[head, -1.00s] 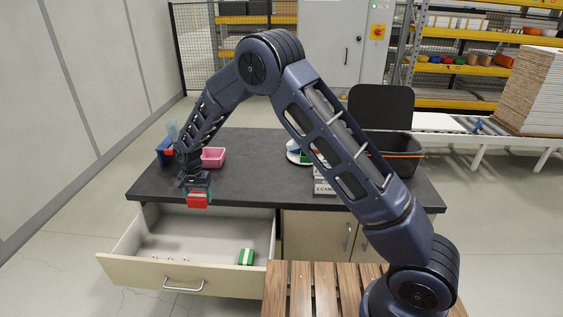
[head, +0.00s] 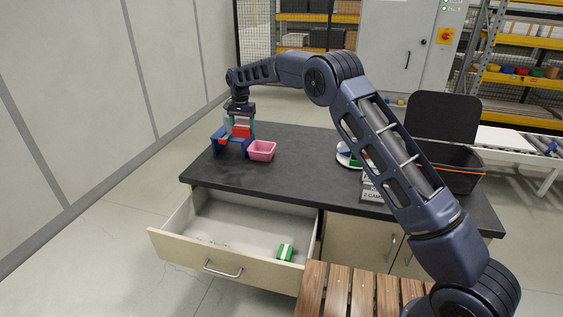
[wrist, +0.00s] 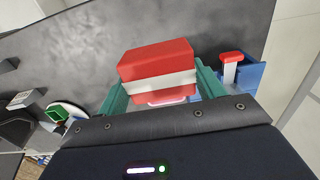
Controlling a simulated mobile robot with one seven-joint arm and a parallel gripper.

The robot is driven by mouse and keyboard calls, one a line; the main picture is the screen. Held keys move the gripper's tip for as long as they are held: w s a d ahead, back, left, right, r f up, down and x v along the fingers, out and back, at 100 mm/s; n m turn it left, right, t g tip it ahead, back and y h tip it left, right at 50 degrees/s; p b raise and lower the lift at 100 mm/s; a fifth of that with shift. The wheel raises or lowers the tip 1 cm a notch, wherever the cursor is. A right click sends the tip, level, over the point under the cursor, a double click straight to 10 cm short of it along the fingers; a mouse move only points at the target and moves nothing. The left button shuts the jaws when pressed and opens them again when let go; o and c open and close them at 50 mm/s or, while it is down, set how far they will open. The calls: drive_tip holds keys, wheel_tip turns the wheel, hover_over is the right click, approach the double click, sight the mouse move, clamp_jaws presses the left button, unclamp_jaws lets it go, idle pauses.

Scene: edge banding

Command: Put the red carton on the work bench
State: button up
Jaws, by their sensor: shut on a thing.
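The red carton (wrist: 158,62) has a white band and sits between the two teal fingers of my gripper (wrist: 163,90) in the wrist view. My gripper (head: 239,128) is shut on the carton, which shows red in the head view (head: 241,131). It holds the carton over the far left part of the dark work bench (head: 310,150), near a blue holder and a pink bin. I cannot tell from the head view how high the carton is above the bench top.
A blue holder (head: 219,140) with a red-topped piece stands beside the carton. A pink bin (head: 262,151) is just right of it. The drawer (head: 250,225) is open, with a green-and-white carton (head: 285,252) inside. A plate and a black crate (head: 452,172) are further right. The bench middle is clear.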

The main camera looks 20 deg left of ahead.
wheel_tip(320, 180, down, 20)
drive_tip(key=shift+r, duration=0.1)
idle(0.5)
drive_tip(key=o, duration=1)
wheel_tip(320, 180, up, 12)
